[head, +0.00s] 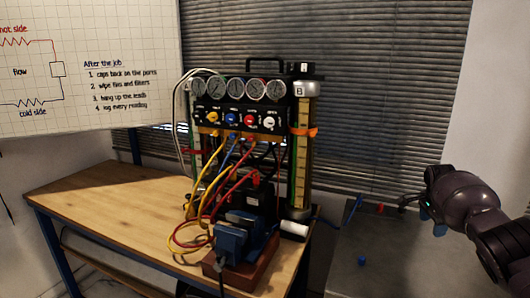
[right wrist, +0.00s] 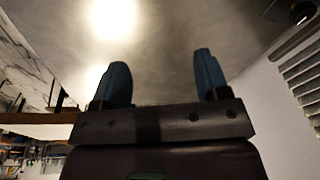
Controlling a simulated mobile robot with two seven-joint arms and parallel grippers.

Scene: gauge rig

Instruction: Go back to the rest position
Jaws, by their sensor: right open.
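My right gripper (head: 424,208) is at the right of the head view, off to the right of the bench and apart from the rig. In the right wrist view its two blue fingers (right wrist: 160,82) stand wide apart with nothing between them. The gauge rig (head: 245,116) stands upright on the wooden bench, with a row of round gauges, coloured knobs and yellow, red and blue hoses. My left gripper does not show in either view.
The bench (head: 100,205) is bare on its left. A blue vise (head: 240,238) sits at its front right, beside a white roll (head: 293,229). A small blue cap (head: 362,261) lies on a grey surface at the right. A whiteboard (head: 90,65) and blinds (head: 395,90) are behind.

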